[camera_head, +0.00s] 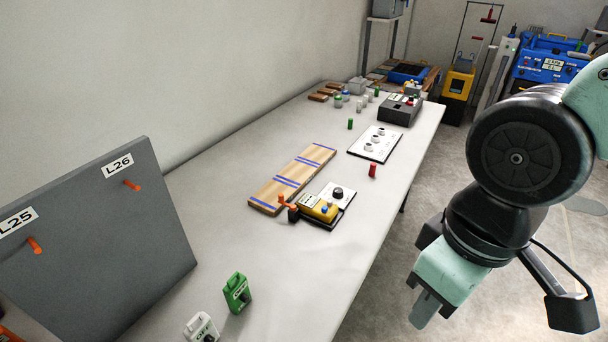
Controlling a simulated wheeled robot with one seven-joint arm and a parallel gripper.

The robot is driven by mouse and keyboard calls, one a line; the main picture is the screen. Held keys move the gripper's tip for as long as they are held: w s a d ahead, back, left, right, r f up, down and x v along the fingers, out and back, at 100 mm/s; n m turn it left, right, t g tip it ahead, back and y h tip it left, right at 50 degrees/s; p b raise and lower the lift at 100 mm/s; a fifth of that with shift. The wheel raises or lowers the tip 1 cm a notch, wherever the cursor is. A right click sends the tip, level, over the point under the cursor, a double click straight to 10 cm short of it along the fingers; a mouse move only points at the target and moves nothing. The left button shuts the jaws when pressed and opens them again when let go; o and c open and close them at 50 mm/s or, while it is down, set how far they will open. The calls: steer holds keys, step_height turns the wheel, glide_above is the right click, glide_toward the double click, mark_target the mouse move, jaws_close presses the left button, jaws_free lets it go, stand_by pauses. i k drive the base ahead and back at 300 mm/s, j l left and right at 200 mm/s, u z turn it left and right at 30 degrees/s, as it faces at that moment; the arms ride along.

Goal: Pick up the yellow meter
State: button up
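The yellow meter (320,211) is a small block with a light label, on or against a white panel with a black knob (338,192), near the middle of the table. A small orange-and-black part (289,207) is at its left side. My gripper (425,310) is at the right, beyond the table's right edge, apart from the meter. It has a mint-green body and points down. Its fingers are seen from the side, so I cannot tell whether they are open or shut.
A wooden board with blue stripes (292,179) lies left of the meter. A red cylinder (372,171) stands to its right. Table (300,270) space in front of the meter is clear.

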mark_target(310, 204)
steer(key=l+u, duration=0.3)
steer(key=u, duration=0.15)
steer(key=l+u, duration=0.3)
steer(key=u, duration=0.15)
steer(key=l+u, duration=0.3)
steer(key=u, duration=0.15)
